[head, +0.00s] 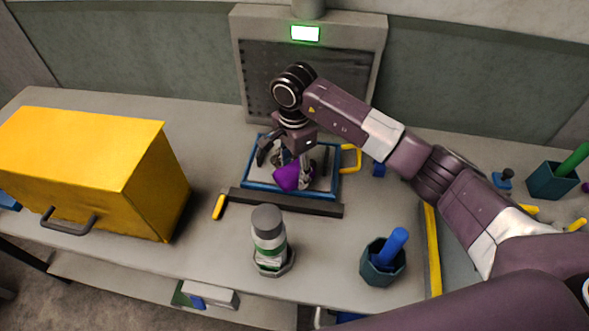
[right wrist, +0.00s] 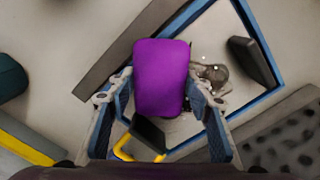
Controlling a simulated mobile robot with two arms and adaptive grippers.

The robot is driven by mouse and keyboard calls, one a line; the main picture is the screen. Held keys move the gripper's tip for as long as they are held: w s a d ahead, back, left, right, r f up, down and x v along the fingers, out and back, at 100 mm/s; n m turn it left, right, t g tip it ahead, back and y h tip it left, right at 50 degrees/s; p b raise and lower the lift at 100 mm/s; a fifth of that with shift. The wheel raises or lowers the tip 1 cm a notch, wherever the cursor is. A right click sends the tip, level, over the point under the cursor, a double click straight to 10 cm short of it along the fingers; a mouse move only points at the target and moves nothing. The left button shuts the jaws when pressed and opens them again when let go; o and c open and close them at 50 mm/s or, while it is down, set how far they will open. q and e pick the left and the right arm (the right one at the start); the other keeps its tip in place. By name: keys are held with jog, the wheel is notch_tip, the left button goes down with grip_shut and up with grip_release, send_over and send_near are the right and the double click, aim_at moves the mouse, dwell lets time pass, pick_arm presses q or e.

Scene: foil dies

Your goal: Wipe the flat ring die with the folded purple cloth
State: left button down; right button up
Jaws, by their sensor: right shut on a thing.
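My right gripper (head: 292,168) is shut on the folded purple cloth (head: 288,179) over the blue-framed tray (head: 262,189). In the right wrist view the cloth (right wrist: 162,78) sits between both fingers as a rounded purple pad. A shiny grey metal piece (right wrist: 213,74) shows just right of the cloth, on the tray's light surface. It may be the flat ring die; the cloth and a finger hide part of it, so its full shape is unclear. I cannot tell whether the cloth touches it. My left gripper is not in view.
A yellow cabinet (head: 95,155) stands left. A grey-capped bottle (head: 268,232) and a teal cup (head: 383,268) with a blue handle stand in front. A dark bar (head: 285,203) lies along the tray's front edge. A perforated panel (head: 345,85) with a green light stands behind.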

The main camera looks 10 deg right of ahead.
jog(key=shift+f, duration=0.25)
